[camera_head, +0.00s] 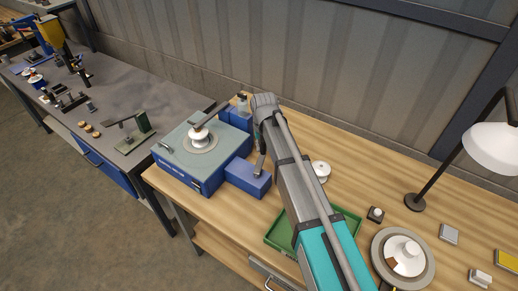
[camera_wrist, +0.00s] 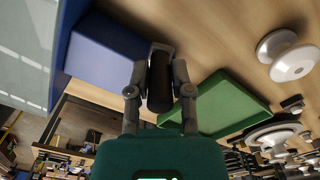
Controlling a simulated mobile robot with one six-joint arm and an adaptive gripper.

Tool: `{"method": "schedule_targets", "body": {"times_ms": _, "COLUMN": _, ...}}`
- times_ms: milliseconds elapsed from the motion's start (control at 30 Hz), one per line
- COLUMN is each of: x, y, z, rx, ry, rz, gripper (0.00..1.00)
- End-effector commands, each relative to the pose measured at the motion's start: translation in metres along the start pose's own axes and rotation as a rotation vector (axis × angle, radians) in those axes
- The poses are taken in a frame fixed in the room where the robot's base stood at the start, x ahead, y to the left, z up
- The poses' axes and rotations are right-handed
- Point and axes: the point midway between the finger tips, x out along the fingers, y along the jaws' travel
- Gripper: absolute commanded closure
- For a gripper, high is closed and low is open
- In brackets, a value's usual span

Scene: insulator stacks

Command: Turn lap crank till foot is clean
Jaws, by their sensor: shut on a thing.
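The lap machine (camera_head: 186,178) is a blue box with a pale grey-green top, at the middle left of the head view. A white insulator (camera_head: 200,138) sits on its round grey plate (camera_head: 208,147), under a dark bar. A blue side box (camera_head: 247,178) adjoins it and shows in the wrist view (camera_wrist: 100,50). In the wrist view my gripper (camera_wrist: 160,92) is shut on the crank's dark cylindrical handle (camera_wrist: 160,82), beside the blue box. In the head view my arm mostly hides the handle. The state of the insulator's foot underside is hidden.
A green tray (camera_head: 281,237) lies partly under my arm. A white insulator (camera_head: 320,169) stands behind my arm. A round grey turntable (camera_head: 380,262) with a white piece and a lamp (camera_head: 495,145) stand at right. A grey bench (camera_head: 95,90) is at left.

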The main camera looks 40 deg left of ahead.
Motion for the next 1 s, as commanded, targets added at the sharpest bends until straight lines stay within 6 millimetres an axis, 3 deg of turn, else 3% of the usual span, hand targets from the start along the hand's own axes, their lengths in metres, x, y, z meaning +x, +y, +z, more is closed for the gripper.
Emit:
{"method": "schedule_targets", "body": {"times_ms": 433, "x": 0.001, "y": 0.009, "z": 0.004, "rx": -0.018, "ry": -0.013, "rz": -0.002, "gripper": 1.0}}
{"method": "schedule_targets", "body": {"times_ms": 467, "x": 0.001, "y": 0.009, "z": 0.004, "rx": -0.018, "ry": -0.013, "rz": -0.002, "gripper": 0.66}}
{"method": "schedule_targets", "body": {"times_ms": 600, "x": 0.001, "y": 0.011, "z": 0.003, "rx": -0.019, "ry": -0.01, "rz": -0.001, "gripper": 0.4}}
{"method": "schedule_targets", "body": {"times_ms": 633, "x": 0.001, "y": 0.011, "z": 0.003, "rx": -0.019, "ry": -0.01, "rz": -0.001, "gripper": 0.38}}
{"method": "schedule_targets", "body": {"times_ms": 900, "x": 0.001, "y": 0.011, "z": 0.001, "rx": -0.02, "ry": -0.007, "rz": -0.001, "gripper": 0.4}}
{"method": "schedule_targets", "body": {"times_ms": 1000, "x": 0.0, "y": 0.011, "z": 0.001, "rx": -0.02, "ry": -0.007, "rz": 0.0, "gripper": 0.58}}
